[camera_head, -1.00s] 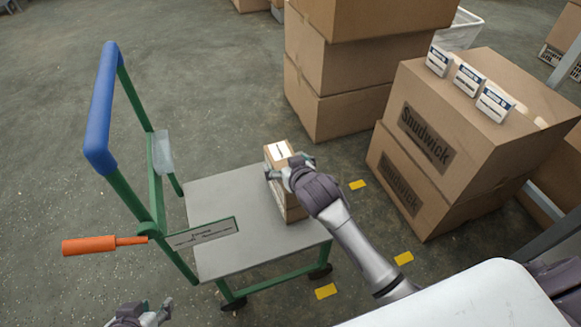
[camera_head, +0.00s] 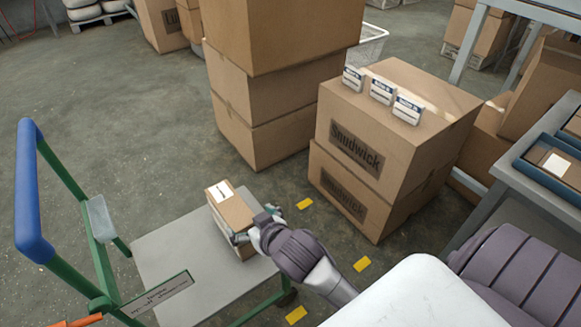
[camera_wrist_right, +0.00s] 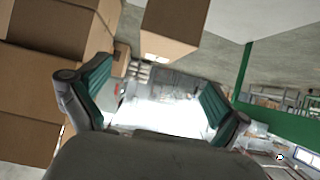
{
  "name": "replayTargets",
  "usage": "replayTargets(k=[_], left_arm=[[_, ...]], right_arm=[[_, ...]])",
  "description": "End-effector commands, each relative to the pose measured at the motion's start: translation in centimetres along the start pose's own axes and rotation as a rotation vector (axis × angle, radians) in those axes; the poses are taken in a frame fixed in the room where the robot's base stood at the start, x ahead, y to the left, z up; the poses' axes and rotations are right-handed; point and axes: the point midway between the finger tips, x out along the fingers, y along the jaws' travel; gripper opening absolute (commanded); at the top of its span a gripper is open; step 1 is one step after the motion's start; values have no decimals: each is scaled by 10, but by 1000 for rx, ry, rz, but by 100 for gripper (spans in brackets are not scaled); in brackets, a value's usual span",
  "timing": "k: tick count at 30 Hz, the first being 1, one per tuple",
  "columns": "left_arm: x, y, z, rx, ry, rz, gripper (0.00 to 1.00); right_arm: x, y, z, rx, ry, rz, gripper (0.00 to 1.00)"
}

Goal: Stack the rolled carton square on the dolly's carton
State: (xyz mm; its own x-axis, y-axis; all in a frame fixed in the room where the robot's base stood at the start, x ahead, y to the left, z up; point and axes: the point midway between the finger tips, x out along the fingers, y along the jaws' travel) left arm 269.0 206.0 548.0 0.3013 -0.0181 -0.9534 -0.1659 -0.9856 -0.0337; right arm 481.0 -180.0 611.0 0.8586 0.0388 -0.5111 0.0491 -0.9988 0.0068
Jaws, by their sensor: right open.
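A tan carton (camera_head: 230,207) with a white label on its top face stands on the grey deck (camera_head: 170,259) of the dolly. My right gripper (camera_head: 251,228) is at its near right side and hides part of it. I cannot tell whether this is one carton or one on another. In the right wrist view the fingers of my right gripper (camera_wrist_right: 158,85) are spread, with nothing between them. A carton (camera_wrist_right: 172,25) shows above and beyond them there. Whether a finger touches it is unclear. My left gripper is out of view.
The dolly's blue handle (camera_head: 30,190) rises at the left. Large Snudwick cartons (camera_head: 365,150) with label cards on top stand to the right, and a taller carton stack (camera_head: 265,100) behind. A grey workbench (camera_head: 540,190) is at the far right. Floor at the left is clear.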

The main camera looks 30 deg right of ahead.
Motion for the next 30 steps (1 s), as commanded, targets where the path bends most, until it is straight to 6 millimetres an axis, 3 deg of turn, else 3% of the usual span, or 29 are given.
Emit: replayTargets(k=[2,6,9,11,15,30], left_arm=[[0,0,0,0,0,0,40],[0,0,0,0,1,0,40],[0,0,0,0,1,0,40],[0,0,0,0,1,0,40],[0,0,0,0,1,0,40],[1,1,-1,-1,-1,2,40]], right_arm=[[-18,5,33,-6,-120,12,100],[-77,13,106,-49,-425,6,100],[-118,14,141,-82,-598,-22,100],[-136,15,154,-96,-669,-38,100],[-152,15,164,-112,-730,-55,100],[-150,15,164,-111,-728,-54,100]])
